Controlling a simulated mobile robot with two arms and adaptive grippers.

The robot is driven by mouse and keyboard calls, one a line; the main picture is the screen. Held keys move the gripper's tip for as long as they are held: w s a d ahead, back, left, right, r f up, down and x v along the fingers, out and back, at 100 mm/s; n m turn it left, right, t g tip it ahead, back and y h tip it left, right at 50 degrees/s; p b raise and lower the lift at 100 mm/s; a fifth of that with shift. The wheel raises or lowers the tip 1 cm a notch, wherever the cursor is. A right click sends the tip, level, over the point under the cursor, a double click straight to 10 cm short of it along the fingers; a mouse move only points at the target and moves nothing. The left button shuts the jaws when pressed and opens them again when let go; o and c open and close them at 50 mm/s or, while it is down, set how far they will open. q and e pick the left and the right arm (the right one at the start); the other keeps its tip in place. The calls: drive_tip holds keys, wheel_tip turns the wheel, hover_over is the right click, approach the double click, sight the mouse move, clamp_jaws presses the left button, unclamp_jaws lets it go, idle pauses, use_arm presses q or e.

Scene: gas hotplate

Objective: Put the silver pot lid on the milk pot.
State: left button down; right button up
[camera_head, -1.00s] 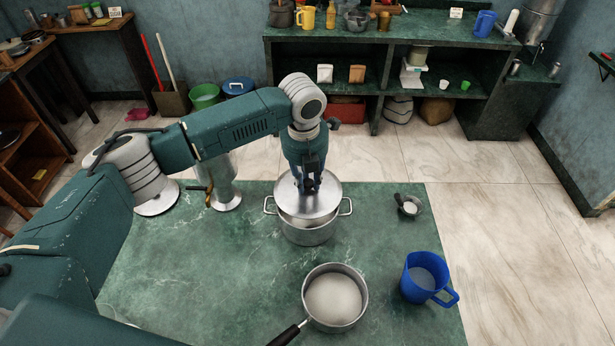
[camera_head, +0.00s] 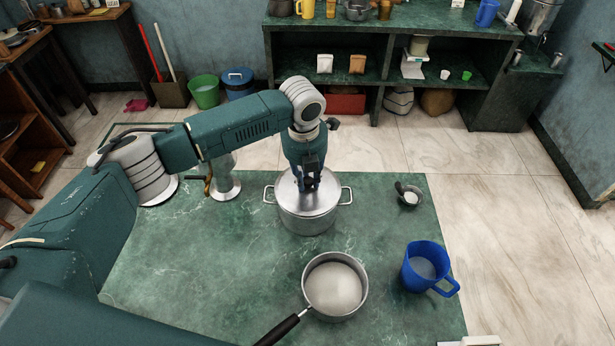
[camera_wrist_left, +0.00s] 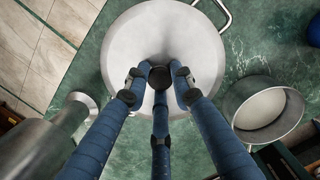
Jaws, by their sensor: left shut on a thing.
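The silver lid (camera_head: 322,200) lies level over the mouth of the two-handled steel pot (camera_head: 306,224) and looks seated on its rim. My left gripper (camera_head: 308,185) points down over the lid's middle, shut on its dark knob. In the left wrist view, the fingers (camera_wrist_left: 158,80) close around the knob and the round lid (camera_wrist_left: 125,45) hides the pot's inside. A long-handled saucepan (camera_head: 335,288) with whitish contents stands open in front, apart from the lid. My right gripper is not in view.
A blue jug (camera_head: 428,268) stands right of the saucepan. A small grey cup or mortar (camera_head: 409,196) is near the counter's right edge. The green marble counter (camera_head: 210,265) is clear at left front. A white object (camera_head: 482,341) shows at the bottom edge.

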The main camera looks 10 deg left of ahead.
use_arm(q)
drive_tip(key=shift+f, duration=0.6)
drive_tip(key=c, duration=1.4)
unclamp_jaws()
drive_tip(key=shift+r, duration=0.1)
wheel_tip(320, 180, up, 12)
drive_tip(key=s, duration=0.1)
drive_tip(key=shift+s, duration=0.25)
drive_tip(key=shift+a+f, duration=0.1)
drive_tip(key=shift+f, duration=0.1)
